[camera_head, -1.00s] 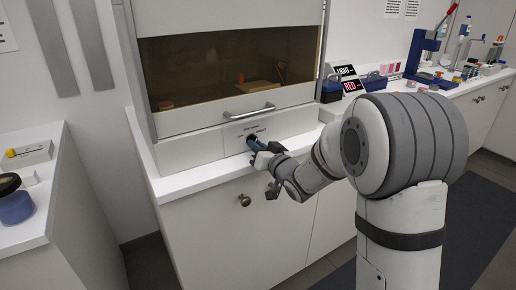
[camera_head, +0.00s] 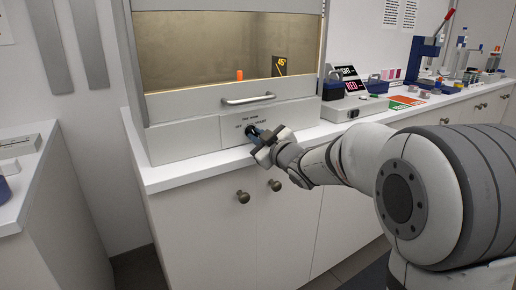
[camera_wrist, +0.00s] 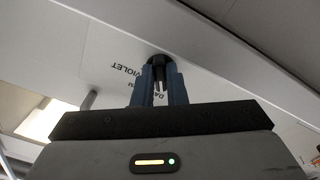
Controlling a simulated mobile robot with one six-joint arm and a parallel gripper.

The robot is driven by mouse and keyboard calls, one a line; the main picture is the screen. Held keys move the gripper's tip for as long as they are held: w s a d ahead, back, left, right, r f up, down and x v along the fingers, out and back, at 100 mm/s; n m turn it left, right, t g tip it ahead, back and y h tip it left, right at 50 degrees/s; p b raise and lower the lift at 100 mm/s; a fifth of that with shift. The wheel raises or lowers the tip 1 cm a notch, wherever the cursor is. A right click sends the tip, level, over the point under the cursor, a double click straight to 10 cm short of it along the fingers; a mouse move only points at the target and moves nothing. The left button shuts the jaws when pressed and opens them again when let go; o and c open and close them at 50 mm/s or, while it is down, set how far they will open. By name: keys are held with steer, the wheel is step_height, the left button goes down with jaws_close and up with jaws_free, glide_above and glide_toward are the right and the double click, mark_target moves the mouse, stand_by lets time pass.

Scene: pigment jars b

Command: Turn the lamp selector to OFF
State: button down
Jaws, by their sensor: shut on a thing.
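The lamp selector is a small dark round knob (camera_head: 250,130) on the white front panel (camera_head: 205,139) of the viewing booth. My gripper (camera_head: 256,136) is shut on it from the front right. In the wrist view the black knob (camera_wrist: 158,60) sits between the tips of my two blue-grey fingers (camera_wrist: 158,77). Upside-down printing by the knob reads VIOLET, with part of another word starting DA. The OFF mark cannot be made out, and my fingers cover part of the panel. The knob's exact pointing direction is unclear.
The booth window (camera_head: 200,60) is brightly lit, with an orange object (camera_head: 239,75) and a 45° card (camera_head: 279,66) inside. A grey bar handle (camera_head: 248,99) juts out above the knob. Cabinet knobs (camera_head: 243,197) stick out below the counter. Signs, boxes and tools stand along the right counter.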

steer(key=n+b, duration=0.3)
steer(key=n, duration=0.1)
steer(key=shift+d+f, duration=0.1)
steer(key=shift+w+n+b, duration=0.1)
steer(key=shift+n+b, duration=0.6)
steer(key=shift+n, duration=0.1)
steer(key=shift+r, duration=0.2)
steer(key=c, duration=1.5)
jaws_free()
steer(key=shift+o, duration=0.2)
